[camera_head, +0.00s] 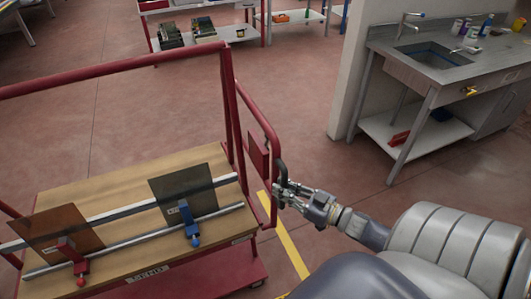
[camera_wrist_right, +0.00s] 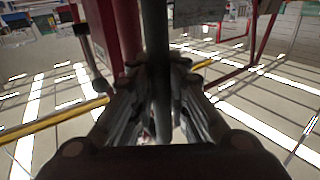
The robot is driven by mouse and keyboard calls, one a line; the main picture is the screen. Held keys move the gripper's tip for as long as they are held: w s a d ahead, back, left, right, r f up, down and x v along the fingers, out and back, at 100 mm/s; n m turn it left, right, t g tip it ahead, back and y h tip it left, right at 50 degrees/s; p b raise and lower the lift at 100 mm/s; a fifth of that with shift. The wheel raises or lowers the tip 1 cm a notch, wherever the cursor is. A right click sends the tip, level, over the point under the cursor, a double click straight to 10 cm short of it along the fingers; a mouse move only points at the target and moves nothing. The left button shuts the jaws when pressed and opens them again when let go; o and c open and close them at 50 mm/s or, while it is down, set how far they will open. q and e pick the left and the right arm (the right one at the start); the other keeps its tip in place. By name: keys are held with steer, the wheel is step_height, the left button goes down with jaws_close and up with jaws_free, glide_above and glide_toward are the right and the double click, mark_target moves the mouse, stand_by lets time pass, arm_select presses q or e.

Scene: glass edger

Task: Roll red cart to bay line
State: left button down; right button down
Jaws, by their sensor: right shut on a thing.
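The red cart (camera_head: 228,130) stands at the left of the head view. It has a red tube frame, a wooden deck (camera_head: 115,190) and a lower red base. Two dark plates, one brown (camera_head: 62,229) and one grey (camera_head: 185,188), lean against rails on the deck. My right gripper (camera_head: 281,188) is shut on the dark handle (camera_wrist_right: 156,60) at the cart's right end. A yellow floor line (camera_head: 286,240) runs beside the cart's right end, partly hidden by my arm. My left gripper is out of view.
A sink bench (camera_head: 440,75) with bottles and a lower shelf stands at the right, next to a pale wall post (camera_head: 349,75). A red-legged table (camera_head: 205,38) with items stands at the back. Open reddish floor lies between them and the cart.

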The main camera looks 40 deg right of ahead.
steer(key=s+d+b, duration=0.2)
steer(key=d, duration=0.6)
steer(key=s+d+b, duration=0.1)
steer(key=s+d, duration=0.1)
steer(key=d, duration=0.6)
steer(key=shift+s+d+b, duration=0.35)
steer(key=shift+d, duration=0.05)
steer(key=c, duration=1.5)
jaws_free()
steer(key=shift+s, duration=0.1)
steer(key=shift+c, duration=0.2)
steer(key=v, duration=1.2)
